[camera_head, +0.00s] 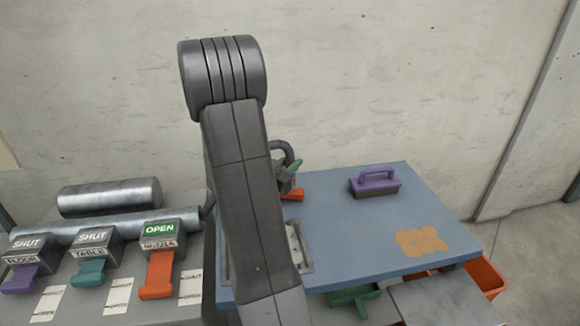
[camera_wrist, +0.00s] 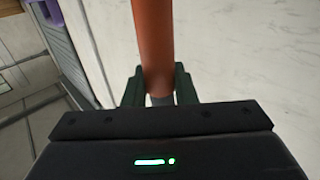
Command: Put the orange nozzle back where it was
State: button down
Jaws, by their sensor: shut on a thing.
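My gripper (camera_wrist: 157,88) is shut on the orange nozzle (camera_wrist: 152,42), whose tube stands between the two green fingers in the wrist view. In the head view my gripper (camera_head: 291,176) is partly hidden behind my arm, near the back left of the blue table. An orange part of the nozzle (camera_head: 293,195) shows just below it. I cannot tell whether the nozzle touches the table.
A purple-handled brush (camera_head: 375,185) stands at the table's back right. A metal frame (camera_head: 302,245) lies partly behind my arm. Levers at left include an orange one (camera_head: 158,275) under an OPEN nozzle label. An orange bin (camera_head: 487,275) is below right. The table's middle is clear.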

jog(key=shift+f, duration=0.3)
jog(key=shift+f, duration=0.15)
jog(key=c, duration=1.2)
grip_release()
jog(key=shift+o, duration=0.2)
jog(key=shift+s+a, duration=0.15)
jog(key=shift+s, duration=0.1)
jog(key=b+v, duration=0.1)
jog(key=v, duration=1)
jog(key=shift+s+r, duration=0.2)
jog(key=shift+s, duration=0.05)
jog(key=shift+a, duration=0.1)
